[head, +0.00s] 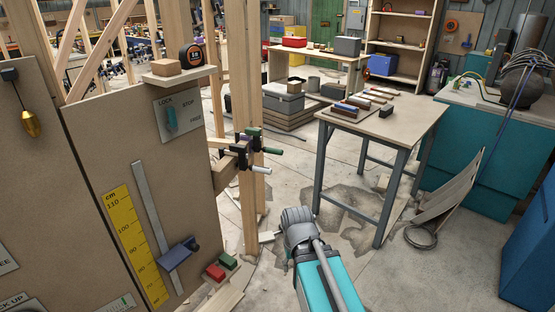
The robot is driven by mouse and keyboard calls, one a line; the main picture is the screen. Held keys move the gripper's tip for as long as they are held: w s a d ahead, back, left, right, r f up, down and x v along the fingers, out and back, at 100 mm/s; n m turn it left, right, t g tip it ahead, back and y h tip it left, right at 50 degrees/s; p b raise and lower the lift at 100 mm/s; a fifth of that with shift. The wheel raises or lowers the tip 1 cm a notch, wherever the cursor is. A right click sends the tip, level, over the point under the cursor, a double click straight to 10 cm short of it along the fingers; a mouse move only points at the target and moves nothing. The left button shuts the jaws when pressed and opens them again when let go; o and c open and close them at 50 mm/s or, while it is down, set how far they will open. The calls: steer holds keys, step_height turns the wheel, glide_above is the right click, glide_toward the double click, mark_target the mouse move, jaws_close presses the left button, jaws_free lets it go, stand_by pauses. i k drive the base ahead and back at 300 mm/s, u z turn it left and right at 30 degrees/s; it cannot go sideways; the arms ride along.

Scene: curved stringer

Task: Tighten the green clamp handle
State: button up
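Clamps with dark bodies (241,148) grip the wooden post at the end of the brown panel, left of centre in the head view. One has a green handle (271,150) that sticks out to the right. A white handle (261,170) sticks out just below it. My gripper (270,237) is at the end of my teal and grey arm, lower in the picture than the green handle and apart from it. The gripper is small and partly hidden by the arm, so its fingers cannot be made out.
The brown panel (110,150) with a yellow scale (132,240) and a small shelf (180,76) fills the left. Red (215,272) and green (228,261) blocks lie low beside it. A worktable (395,122) stands at right; cracked floor lies between.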

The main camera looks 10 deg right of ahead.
mark_target(253, 134)
steer(key=k, duration=0.1)
steer(key=z, duration=0.3)
steer(key=i, duration=1.15)
steer(key=z, duration=0.25)
